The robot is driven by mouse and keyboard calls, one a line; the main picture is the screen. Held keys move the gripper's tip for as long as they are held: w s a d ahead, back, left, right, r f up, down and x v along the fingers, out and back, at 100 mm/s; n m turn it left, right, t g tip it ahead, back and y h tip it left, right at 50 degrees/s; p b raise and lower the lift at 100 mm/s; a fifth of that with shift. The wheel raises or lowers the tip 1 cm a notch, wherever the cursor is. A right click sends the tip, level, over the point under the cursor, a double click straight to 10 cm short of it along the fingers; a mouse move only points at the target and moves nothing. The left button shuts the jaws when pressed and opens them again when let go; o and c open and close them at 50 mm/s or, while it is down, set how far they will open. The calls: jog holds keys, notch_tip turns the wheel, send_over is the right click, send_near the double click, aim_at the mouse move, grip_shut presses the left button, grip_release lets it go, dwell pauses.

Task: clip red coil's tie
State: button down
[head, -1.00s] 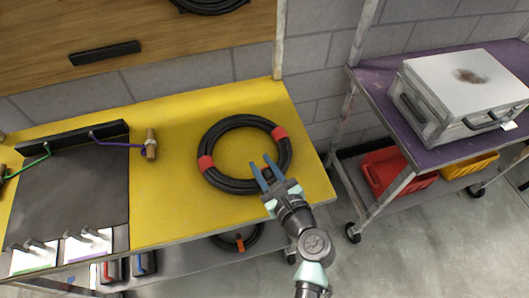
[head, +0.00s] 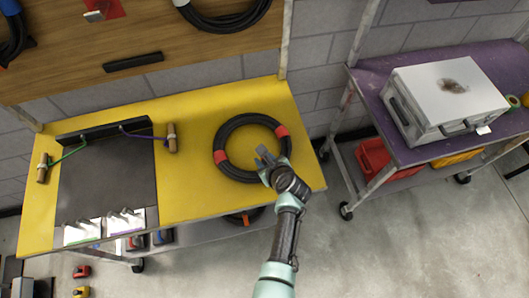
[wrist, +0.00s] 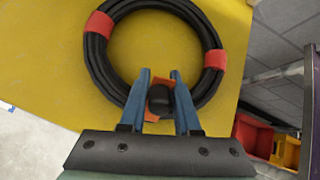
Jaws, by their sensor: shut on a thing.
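A black cable coil with red bands (head: 221,141) lies flat on the yellow bench top (head: 195,192); it fills the upper middle of the wrist view (wrist: 95,50). Red bands show at its right (head: 282,131) and lower left. My gripper (head: 265,155) is at the coil's near right side. In the wrist view its blue fingers (wrist: 160,90) are shut on a small black piece (wrist: 160,98) at the coil's near edge. A bit of orange-red strap (wrist: 151,115) shows beside and below that piece. Its underside is hidden.
Another coil (head: 240,217) sits on the shelf below. A purple cart (head: 375,95) with a white case (head: 445,98) stands at right. Bare yellow surface lies left of the coil.

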jog(key=shift+w+f+g+p, duration=0.1)
jog(key=shift+f+g+p, duration=0.1)
jog(key=shift+g+p, duration=0.2)
jog(key=c, duration=0.7)
grip_release()
jog(key=v, duration=0.4)
jog(key=p+v, duration=0.1)
jog(key=v, duration=0.3)
jog(key=p+v, duration=0.1)
jog(key=v, duration=0.4)
jog(key=shift+a, duration=0.25)
jog(key=shift+c, duration=0.3)
